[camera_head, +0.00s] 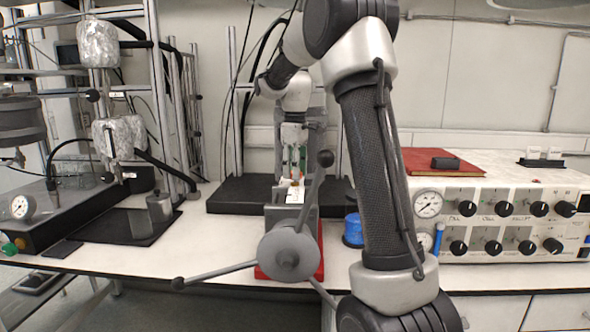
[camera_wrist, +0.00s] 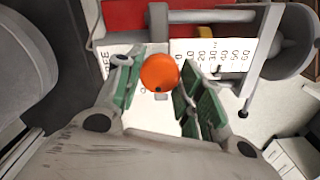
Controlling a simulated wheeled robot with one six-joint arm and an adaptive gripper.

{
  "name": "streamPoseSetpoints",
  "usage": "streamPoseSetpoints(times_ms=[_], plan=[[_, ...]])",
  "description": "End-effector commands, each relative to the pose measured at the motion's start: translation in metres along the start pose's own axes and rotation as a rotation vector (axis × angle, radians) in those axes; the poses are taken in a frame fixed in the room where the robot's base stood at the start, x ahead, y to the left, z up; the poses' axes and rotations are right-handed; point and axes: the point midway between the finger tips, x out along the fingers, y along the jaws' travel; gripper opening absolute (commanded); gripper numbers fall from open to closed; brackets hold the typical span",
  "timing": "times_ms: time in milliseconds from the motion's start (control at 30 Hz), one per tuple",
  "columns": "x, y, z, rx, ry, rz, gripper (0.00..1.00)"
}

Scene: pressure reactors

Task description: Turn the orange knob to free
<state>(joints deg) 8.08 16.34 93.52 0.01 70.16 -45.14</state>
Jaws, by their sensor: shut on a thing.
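In the wrist view the round orange knob (camera_wrist: 159,73) sits between the green-padded fingers of my gripper (camera_wrist: 155,66), which is shut on it. Behind the knob is a white scale plate (camera_wrist: 228,60) with numbers from 10 to 60 to the right. Lettering ending in "EE" stands at its left end, left of the knob. In the head view my gripper (camera_head: 294,163) points down just above the grey device (camera_head: 291,212), behind its hub. The knob is hard to make out there, and its stem is hidden in the wrist view.
The device's spoked handwheel (camera_head: 286,254) faces the front, one spoke rising close to my gripper. A dark stand (camera_head: 230,196) lies behind. Reactor equipment (camera_head: 120,140) fills the left.

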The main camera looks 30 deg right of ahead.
Motion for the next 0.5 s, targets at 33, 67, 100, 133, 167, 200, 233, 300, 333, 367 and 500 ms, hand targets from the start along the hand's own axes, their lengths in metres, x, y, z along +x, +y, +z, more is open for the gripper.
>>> streamPoseSetpoints(times_ms=[33, 67, 100, 133, 167, 200, 233, 300, 333, 367, 500], plan=[[-0.0005, 0.0002, 0.0, 0.035, 0.0, 0.001, 0.14], [-0.0005, 0.0002, 0.0, 0.061, 0.0, 0.001, 0.14], [-0.0005, 0.0003, 0.0, 0.096, 0.0, 0.001, 0.14], [-0.0005, 0.0002, 0.0, 0.124, 0.0, 0.001, 0.14], [-0.0006, 0.0002, 0.0, 0.153, 0.001, 0.001, 0.14], [-0.0006, 0.0003, 0.0, 0.19, 0.001, 0.001, 0.14], [-0.0006, 0.0003, 0.0, 0.219, 0.001, 0.001, 0.14], [-0.0006, 0.0003, 0.0, 0.286, 0.001, 0.001, 0.14], [-0.0006, 0.0003, 0.0, 0.315, 0.001, 0.001, 0.14], [-0.0006, 0.0003, 0.0, 0.343, 0.001, 0.001, 0.14], [-0.0007, 0.0003, -0.0001, 0.476, 0.001, 0.001, 0.14]])
